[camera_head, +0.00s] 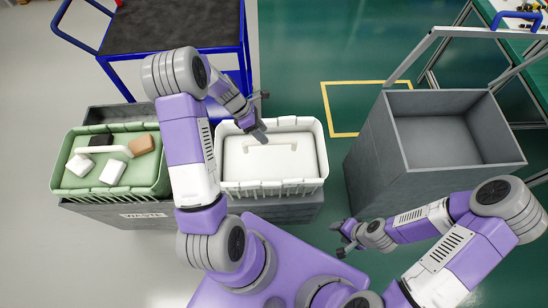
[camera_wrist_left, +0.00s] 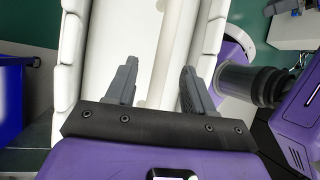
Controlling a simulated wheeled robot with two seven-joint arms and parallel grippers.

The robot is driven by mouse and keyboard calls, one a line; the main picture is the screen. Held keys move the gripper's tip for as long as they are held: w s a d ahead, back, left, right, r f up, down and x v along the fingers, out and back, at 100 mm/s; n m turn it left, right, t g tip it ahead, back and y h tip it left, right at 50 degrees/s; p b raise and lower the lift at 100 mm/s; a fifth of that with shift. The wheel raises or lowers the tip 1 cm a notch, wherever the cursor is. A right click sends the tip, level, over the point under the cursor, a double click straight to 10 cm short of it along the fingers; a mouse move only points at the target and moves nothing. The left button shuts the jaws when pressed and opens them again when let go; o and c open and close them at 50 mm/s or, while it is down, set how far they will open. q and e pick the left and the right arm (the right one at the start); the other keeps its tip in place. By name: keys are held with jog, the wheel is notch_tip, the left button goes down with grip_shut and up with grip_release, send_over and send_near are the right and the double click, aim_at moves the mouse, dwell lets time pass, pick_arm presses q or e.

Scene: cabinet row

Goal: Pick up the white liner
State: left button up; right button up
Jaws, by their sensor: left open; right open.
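The white liner (camera_head: 312,135) is a basket-like tub with a slatted rim, set in the grey bin in the middle of the head view. A white bar handle (camera_head: 270,145) runs across its inside. My left gripper (camera_head: 262,115) is open over the liner's far part, near the handle. In the left wrist view the liner's rim (camera_wrist_left: 70,60) shows on both sides, and the open left fingers (camera_wrist_left: 155,75) point down into it with the white bar (camera_wrist_left: 165,55) between them. Contact cannot be told. My right gripper (camera_head: 338,238) is open and empty, at the lower right of the liner.
A green liner (camera_head: 60,175) with several blocks sits on the left, in a bin labelled WASTE. An empty grey bin (camera_head: 445,140) stands on the right. A blue-framed cart (camera_head: 170,25) is behind. Floor with a yellow outline (camera_head: 340,133) lies between the bins.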

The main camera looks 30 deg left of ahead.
aim_at(270, 157)
pick_arm(q)
jog(key=b+x, duration=0.3)
jog(key=x, duration=0.4)
jog(key=shift+s+d+f, duration=0.15)
jog(key=shift+d+f, duration=0.15)
jog(key=shift+r, duration=0.1)
jog(key=shift+c, duration=0.2)
grip_shut()
